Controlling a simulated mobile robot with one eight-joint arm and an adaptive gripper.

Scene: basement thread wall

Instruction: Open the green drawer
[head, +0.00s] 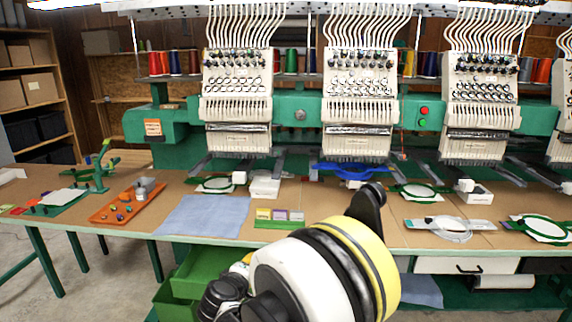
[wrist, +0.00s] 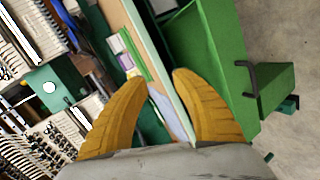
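Green drawers sit under the worktable. In the head view, one green drawer (head: 200,268) shows just below the table edge, with another green front (head: 172,302) lower down, partly hidden by my arm. In the wrist view, which is turned on its side, the green drawer body (wrist: 205,45) is to the right of the table edge, with a dark handle (wrist: 249,78). My gripper (wrist: 159,76) is open and empty, its two orange fingers apart at the table edge, left of the handle and not touching it. The head view hides my fingers behind the arm.
The worktable (head: 330,222) carries an orange tray (head: 128,203), a blue cloth (head: 205,215) and a green card tray (head: 280,219). Embroidery heads (head: 238,90) stand behind. A white drawer (head: 467,265) with a dark handle is at the right. Bare floor lies to the lower left.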

